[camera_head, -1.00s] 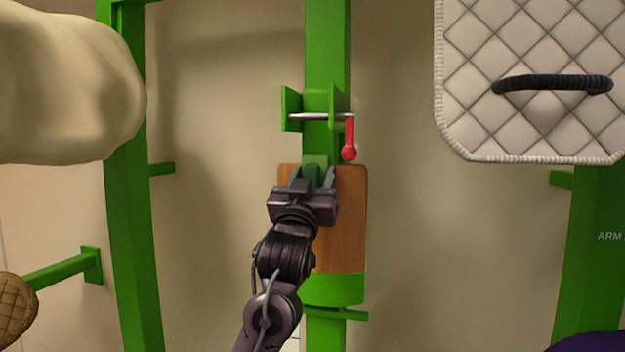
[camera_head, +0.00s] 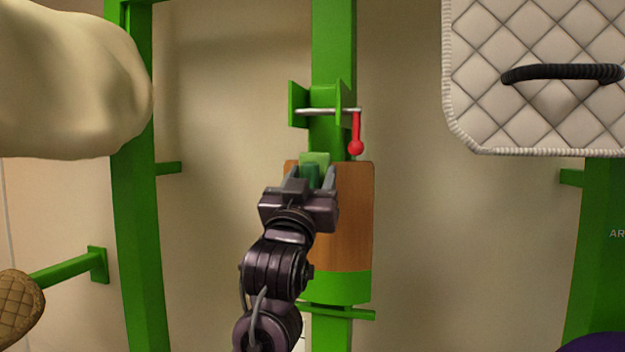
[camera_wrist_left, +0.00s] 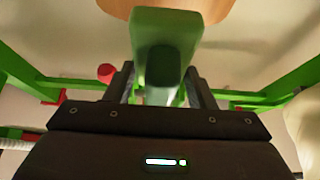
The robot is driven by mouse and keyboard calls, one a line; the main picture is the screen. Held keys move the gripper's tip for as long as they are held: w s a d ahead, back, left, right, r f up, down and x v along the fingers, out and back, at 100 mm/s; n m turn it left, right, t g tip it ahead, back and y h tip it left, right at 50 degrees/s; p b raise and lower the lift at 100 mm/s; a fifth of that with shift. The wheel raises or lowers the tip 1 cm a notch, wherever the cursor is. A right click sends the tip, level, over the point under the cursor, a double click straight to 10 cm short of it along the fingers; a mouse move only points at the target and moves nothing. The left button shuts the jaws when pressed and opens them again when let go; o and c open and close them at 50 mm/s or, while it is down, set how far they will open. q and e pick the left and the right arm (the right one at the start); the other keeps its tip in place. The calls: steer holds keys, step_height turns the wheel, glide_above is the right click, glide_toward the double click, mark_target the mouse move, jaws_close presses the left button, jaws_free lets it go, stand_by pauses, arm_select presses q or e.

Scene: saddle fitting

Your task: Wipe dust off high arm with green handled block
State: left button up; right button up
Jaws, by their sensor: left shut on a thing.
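The green handled block (camera_head: 314,162) is between the fingers of my left gripper (camera_head: 310,178). My left gripper is shut on it, in front of the green upright post (camera_head: 333,45) and below its bracket. In the left wrist view the block's green handle (camera_wrist_left: 165,50) stands between the two fingers (camera_wrist_left: 160,85). The block's far side is hidden, and I cannot tell whether it touches anything. Several green arms show, and I cannot tell which is the high arm; no dust can be made out. My right gripper is not in view.
A wooden panel (camera_head: 350,225) is on the post behind my gripper. A red-ended lever (camera_head: 356,140) hangs from the bracket pin just above right. A quilted white pad (camera_head: 490,110) is upper right, a cream padded shape (camera_head: 70,85) upper left. Open space lies beside the post.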

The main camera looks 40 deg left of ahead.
mark_target(308, 176)
arm_select(q)
steer(key=shift+s, duration=0.1)
steer(key=shift+s+d, duration=0.4)
steer(key=shift+s, duration=0.25)
steer(key=shift+s+d, duration=0.35)
steer(key=shift+s, duration=0.25)
